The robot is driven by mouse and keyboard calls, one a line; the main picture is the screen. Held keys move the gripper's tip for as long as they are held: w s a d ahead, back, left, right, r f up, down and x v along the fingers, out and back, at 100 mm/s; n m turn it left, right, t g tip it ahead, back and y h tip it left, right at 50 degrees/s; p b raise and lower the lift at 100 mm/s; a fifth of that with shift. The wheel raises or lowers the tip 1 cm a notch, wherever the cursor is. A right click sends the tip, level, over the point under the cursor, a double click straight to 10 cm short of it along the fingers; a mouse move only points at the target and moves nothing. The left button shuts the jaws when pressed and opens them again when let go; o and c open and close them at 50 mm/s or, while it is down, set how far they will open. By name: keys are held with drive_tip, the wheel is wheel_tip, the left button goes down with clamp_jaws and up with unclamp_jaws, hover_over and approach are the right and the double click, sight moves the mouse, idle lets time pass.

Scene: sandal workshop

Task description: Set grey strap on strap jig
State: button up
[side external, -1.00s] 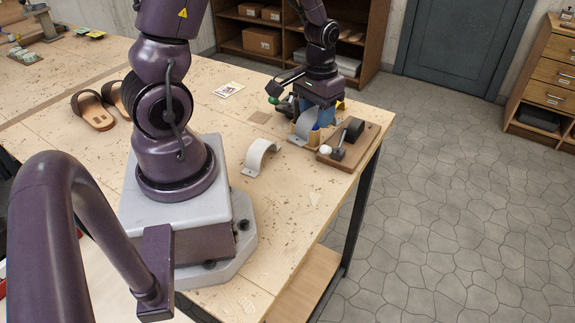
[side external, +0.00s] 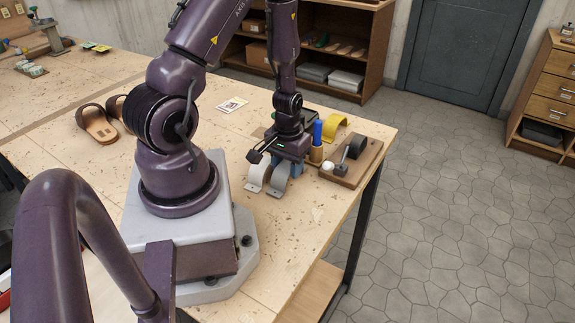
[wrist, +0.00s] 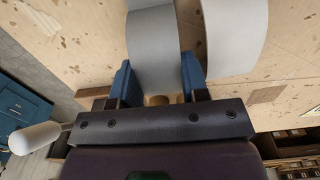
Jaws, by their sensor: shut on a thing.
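The grey strap (side external: 279,181) is a bent arch with a flat foot. My gripper (side external: 288,172) is above it with its blue fingers shut on it, one finger on each side in the wrist view (wrist: 158,80). The strap (wrist: 152,45) runs up from between the fingers. It is low over the bench, and I cannot tell whether its foot touches. A brown board (side external: 346,178) with a dark rounded form (side external: 357,147) on it, seemingly the strap jig, stands to the right, apart from the gripper.
A blue cylinder (side external: 317,132) and a yellow arch (side external: 335,124) are behind right. Sandals (side external: 100,127) lie far left. The front bench is clear.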

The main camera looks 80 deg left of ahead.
sight(288, 165)
drive_tip(key=shift+f, duration=0.2)
drive_tip(key=o, duration=0.7)
drive_tip(key=shift+r, duration=0.1)
wheel_tip(288, 165, up, 12)
drive_tip(key=d+r+m+t, duration=0.1)
drive_tip(key=d+r+m, duration=0.2)
drive_tip(key=d+r, duration=0.2)
drive_tip(key=s+d+r+m+t, duration=0.1)
drive_tip(key=d+r+m+t, duration=0.1)
drive_tip(key=d+r, duration=0.3)
drive_tip(key=d+r+m+t, duration=0.2)
drive_tip(key=d+r, duration=0.4)
drive_tip(key=r, duration=0.4)
drive_tip(key=shift+s+d+m, duration=0.1)
drive_tip(key=shift+s+m, duration=0.1)
drive_tip(key=shift+m, duration=0.7)
drive_tip(key=shift+o, duration=0.2)
drive_tip(key=shift+s+d+r+t, duration=0.2)
drive_tip(key=shift+s+r+t, duration=0.05)
drive_tip(key=shift+t, duration=0.05)
